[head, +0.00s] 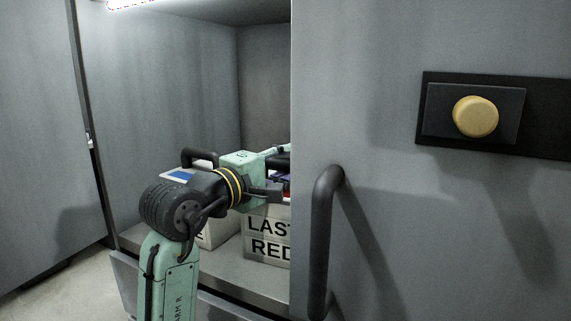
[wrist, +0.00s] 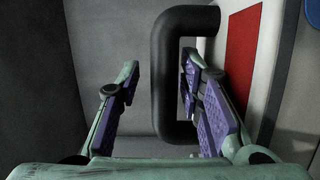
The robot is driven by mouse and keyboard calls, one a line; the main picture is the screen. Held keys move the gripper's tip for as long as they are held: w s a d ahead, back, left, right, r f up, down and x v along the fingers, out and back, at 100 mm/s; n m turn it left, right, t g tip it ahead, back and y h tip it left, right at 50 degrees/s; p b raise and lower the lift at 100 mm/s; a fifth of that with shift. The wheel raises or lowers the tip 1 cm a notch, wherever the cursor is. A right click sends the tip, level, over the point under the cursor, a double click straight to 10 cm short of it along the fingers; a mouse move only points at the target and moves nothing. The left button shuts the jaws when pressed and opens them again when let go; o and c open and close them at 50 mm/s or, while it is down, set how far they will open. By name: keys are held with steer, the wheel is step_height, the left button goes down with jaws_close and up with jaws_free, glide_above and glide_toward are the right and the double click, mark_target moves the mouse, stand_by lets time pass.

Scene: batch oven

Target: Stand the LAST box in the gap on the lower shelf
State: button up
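The LAST box (head: 267,238), pale with black letters "LAST" and "RED", stands on the shelf (head: 245,277) in the head view, its right side cut off by the grey panel. In the wrist view a pale box face with a red patch (wrist: 242,62) and a black handle (wrist: 166,75) shows. My gripper (wrist: 162,68) is open, one finger on each side of the handle's bar, the right finger inside its loop. Both fingers look apart from the bar. In the head view the gripper is mostly hidden behind the panel edge. I cannot make out the gap.
A second pale box (head: 216,232) with a blue patch and dark handle (head: 200,156) stands left of the LAST box, partly behind my arm. A grey panel (head: 390,60) with a black bar handle (head: 324,240) and yellow knob (head: 475,116) fills the right. An open door (head: 40,120) is at left.

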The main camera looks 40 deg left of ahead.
steer(key=shift+o, duration=0.6)
steer(key=shift+w+f, duration=0.1)
steer(key=shift+f, duration=0.2)
steer(key=s, duration=1.2)
steer(key=shift+r, duration=0.2)
steer(key=shift+d, duration=0.1)
